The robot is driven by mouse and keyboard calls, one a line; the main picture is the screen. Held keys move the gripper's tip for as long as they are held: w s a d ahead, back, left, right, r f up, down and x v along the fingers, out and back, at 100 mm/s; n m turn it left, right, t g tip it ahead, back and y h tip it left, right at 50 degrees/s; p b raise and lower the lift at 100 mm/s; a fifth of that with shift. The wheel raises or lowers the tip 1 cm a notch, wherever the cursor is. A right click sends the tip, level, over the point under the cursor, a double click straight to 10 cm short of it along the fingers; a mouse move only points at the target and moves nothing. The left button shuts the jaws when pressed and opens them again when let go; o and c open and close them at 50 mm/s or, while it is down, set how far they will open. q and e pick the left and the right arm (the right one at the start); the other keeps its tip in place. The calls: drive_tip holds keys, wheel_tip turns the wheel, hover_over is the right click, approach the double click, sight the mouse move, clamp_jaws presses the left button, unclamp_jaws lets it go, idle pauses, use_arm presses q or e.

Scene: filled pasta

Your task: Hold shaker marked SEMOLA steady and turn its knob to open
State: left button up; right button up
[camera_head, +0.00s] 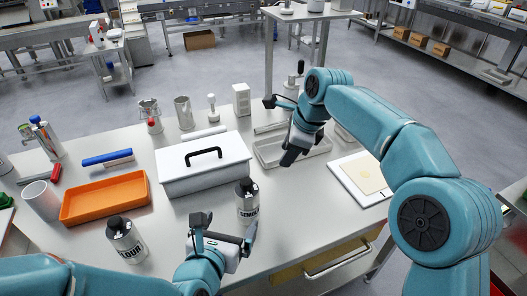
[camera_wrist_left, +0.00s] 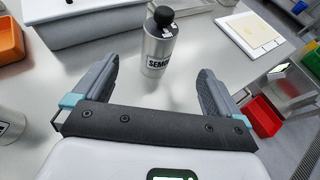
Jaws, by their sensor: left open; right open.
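The shaker marked SEMOLA (camera_head: 247,202) stands upright on the table, a metal cylinder with a black knob on top. It also shows in the left wrist view (camera_wrist_left: 157,50), ahead of my left gripper and between the lines of its fingers. My left gripper (camera_head: 226,222) is open and empty, just in front of the shaker and apart from it. In the left wrist view its two fingers (camera_wrist_left: 155,88) are spread wide. My right gripper (camera_head: 284,128) is open and empty above the metal tray, behind and right of the shaker.
A second shaker marked FLOUR (camera_head: 126,240) stands left of my left gripper. A white lidded box (camera_head: 205,172) is behind the SEMOLA shaker, with an orange tray (camera_head: 105,205) to its left. A metal tray (camera_head: 318,147) and a white board (camera_head: 348,190) lie at the right.

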sight(248, 193)
use_arm(q)
drive_tip(key=x, duration=1.6)
drive_tip(key=shift+w+f, duration=0.15)
drive_tip(key=shift+f, duration=0.05)
use_arm(e)
drive_tip(key=s+a+r+m+g, duration=0.1)
drive_tip(key=s+a+r, duration=0.1)
drive_tip(key=a, duration=0.4)
drive_tip(key=shift+s+a+r+g+y, duration=0.3)
drive_tip(key=shift+s+a+r+y, duration=0.1)
drive_tip(key=shift+s, duration=0.35)
drive_tip(key=shift+d, duration=0.1)
use_arm(q)
drive_tip(key=c, duration=1.3)
